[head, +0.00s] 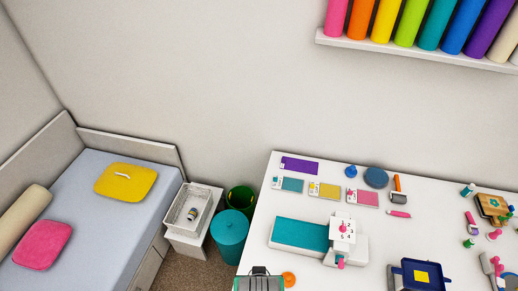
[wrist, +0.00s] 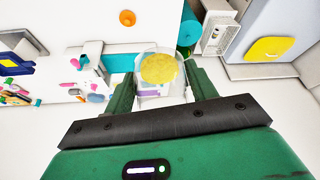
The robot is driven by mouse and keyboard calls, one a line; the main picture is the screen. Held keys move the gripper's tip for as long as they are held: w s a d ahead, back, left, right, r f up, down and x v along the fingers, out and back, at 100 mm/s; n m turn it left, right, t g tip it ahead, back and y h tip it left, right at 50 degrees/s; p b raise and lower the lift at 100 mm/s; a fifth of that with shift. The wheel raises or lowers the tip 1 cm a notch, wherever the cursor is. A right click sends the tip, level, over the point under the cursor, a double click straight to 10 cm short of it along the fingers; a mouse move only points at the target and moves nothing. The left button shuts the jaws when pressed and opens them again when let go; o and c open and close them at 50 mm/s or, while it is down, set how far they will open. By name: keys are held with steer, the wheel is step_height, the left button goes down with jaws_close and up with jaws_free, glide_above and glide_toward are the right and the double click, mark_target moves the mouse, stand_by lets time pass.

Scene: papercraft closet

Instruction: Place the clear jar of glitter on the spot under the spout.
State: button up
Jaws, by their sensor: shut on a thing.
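My gripper (wrist: 161,88) is shut on the clear jar of glitter (wrist: 158,68). In the wrist view the jar sits between the two green fingers, with gold-yellow showing at its round end. In the head view only the top of my gripper (head: 260,280) shows at the bottom edge, and the jar cannot be made out there.
The white table (head: 255,225) carries coloured cards, a blue disc (head: 376,178), a dark blue tray (head: 420,275) and small tools. An orange round piece (head: 289,279) lies close to my gripper. A teal bin (head: 229,230) and a white basket (head: 185,209) stand left of the table.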

steer(key=s+d+f+n+y+b, duration=0.1)
steer(key=s+d+f+n+b, duration=0.1)
steer(key=f+b, duration=1.1)
steer(key=s+d+f+n+y+b, duration=0.15)
steer(key=f+b, duration=0.75)
steer(key=f, duration=0.9)
steer(key=b, duration=0.3)
glide_above(271, 274)
steer(key=s, duration=0.2)
steer(key=shift+d+f+n+h, duration=0.15)
steer(key=shift+f+n+h, duration=0.1)
steer(key=shift+f+h, duration=0.25)
steer(key=x, duration=0.1)
steer(key=b+x, duration=0.1)
steer(key=x, duration=0.1)
steer(key=shift+s+d, duration=0.25)
steer(key=shift+f, duration=0.35)
steer(key=shift+s+f+b, duration=0.1)
steer(key=shift+f+b, duration=0.1)
steer(key=shift+b, duration=0.1)
steer(key=o, duration=1)
